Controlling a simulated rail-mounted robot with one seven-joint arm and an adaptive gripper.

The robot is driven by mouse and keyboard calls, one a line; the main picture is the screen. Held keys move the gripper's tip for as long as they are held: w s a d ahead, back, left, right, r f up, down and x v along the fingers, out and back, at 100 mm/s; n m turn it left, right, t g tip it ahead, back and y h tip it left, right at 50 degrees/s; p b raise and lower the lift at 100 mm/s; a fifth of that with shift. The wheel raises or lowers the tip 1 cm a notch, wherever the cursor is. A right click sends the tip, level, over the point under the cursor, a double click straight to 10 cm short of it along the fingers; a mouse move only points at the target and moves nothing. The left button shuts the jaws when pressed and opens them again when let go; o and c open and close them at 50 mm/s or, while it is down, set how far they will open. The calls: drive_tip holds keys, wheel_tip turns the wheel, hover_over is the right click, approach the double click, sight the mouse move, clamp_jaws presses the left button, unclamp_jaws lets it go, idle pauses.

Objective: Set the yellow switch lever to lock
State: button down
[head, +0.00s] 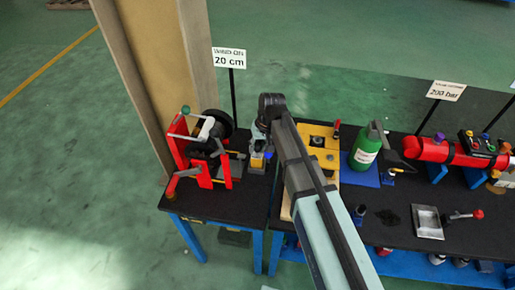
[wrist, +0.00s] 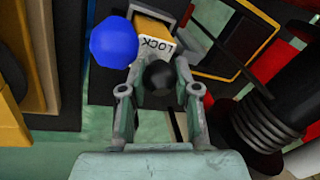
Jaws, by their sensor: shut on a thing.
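The yellow switch block (wrist: 152,28) is at the top of the wrist view, with a white LOCK plate (wrist: 155,47) on it. In the head view the small yellow block (head: 257,160) is below my gripper. A black ball knob (wrist: 158,77) sits between my fingertips, just below the LOCK plate in the picture. My gripper (wrist: 158,88) is shut on this black knob. The lever's shaft is hidden behind the knob and fingers. A blue ball (wrist: 114,42) is close to the left of the left finger. In the head view my gripper (head: 259,141) is partly hidden by my arm.
A red winding stand (head: 205,170) is close on the left. A black ribbed cylinder (wrist: 265,120) is at the right in the wrist view. A yellow plate fixture (head: 320,148) and a green bottle (head: 366,147) stand to the right. A "20 cm" sign (head: 229,57) rises behind.

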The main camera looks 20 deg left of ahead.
drive_tip(key=shift+s+d+f+t+b, duration=0.1)
drive_tip(key=shift+s+f+t+b, duration=0.1)
drive_tip(key=shift+s+t+b, duration=0.3)
drive_tip(key=shift+s+d+f+t+b, duration=0.1)
drive_tip(key=shift+f+t+b, duration=0.15)
drive_tip(key=shift+b, duration=0.4)
drive_tip(key=shift+a+r+t+b, duration=0.1)
drive_tip(key=shift+r+t+b, duration=0.1)
drive_tip(key=shift+t+b, duration=0.5)
drive_tip(key=shift+r, duration=0.15)
drive_tip(key=c, duration=0.8)
unclamp_jaws()
drive_tip(key=v, duration=1.2)
drive_tip(key=shift+s, duration=0.1)
